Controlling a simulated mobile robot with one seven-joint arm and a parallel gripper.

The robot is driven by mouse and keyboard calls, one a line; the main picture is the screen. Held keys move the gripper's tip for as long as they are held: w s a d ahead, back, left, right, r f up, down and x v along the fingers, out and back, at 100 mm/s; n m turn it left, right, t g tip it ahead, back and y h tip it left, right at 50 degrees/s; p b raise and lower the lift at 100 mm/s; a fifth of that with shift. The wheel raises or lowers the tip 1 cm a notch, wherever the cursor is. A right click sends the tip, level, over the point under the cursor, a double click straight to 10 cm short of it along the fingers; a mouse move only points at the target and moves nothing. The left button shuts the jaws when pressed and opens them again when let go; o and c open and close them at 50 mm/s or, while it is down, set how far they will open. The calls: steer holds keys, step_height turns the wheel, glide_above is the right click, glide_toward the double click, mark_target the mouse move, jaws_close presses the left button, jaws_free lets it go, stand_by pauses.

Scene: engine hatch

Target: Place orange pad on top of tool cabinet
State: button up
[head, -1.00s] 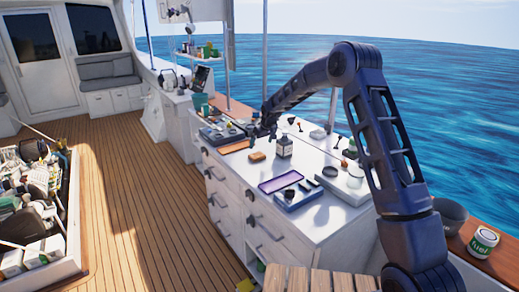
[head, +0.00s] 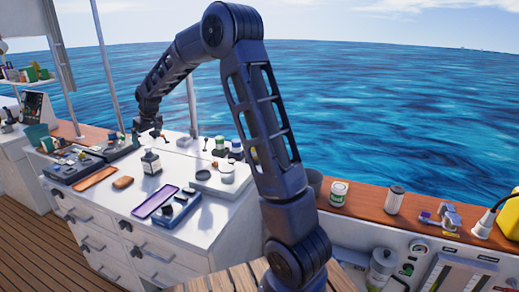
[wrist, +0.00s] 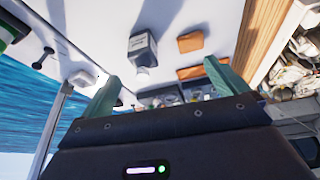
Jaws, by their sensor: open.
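The white tool cabinet (head: 208,230) has drawers in front and a crowded white top. A small orange-brown pad (head: 123,182) lies flat on that top, near the front edge, right of a longer, flat orange piece (head: 95,178). In the wrist view the small pad (wrist: 190,41) and the longer piece (wrist: 188,73) both lie on the white surface.
The bottle stands close to the small pad. Trays of parts fill the top's left end.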

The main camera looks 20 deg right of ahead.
steer(key=s+d+r+m, duration=0.1)
steer(key=s+d+r, duration=0.3)
steer(key=s+d, duration=0.25)
steer(key=s+d+r+m+h, duration=0.1)
steer(key=s+d+r, duration=0.3)
steer(key=s+d, duration=0.3)
steer(key=s+d+r+m, duration=0.1)
steer(key=s+d+r, duration=0.3)
steer(key=s+d, duration=0.3)
steer(key=s+d+f+m, duration=0.1)
steer(key=s+d, duration=0.3)
steer(key=s, duration=0.3)
steer(key=s+d+f+m+h, duration=0.1)
steer(key=s+d+m, duration=0.1)
steer(key=s+d, duration=0.3)
steer(key=s+d+f+m, duration=0.1)
steer(key=s+d, duration=0.3)
steer(key=s, duration=0.7)
steer(key=shift+s+d+f+t, duration=0.15)
steer(key=shift+d+f+t, duration=0.1)
steer(key=shift+f+t, duration=0.15)
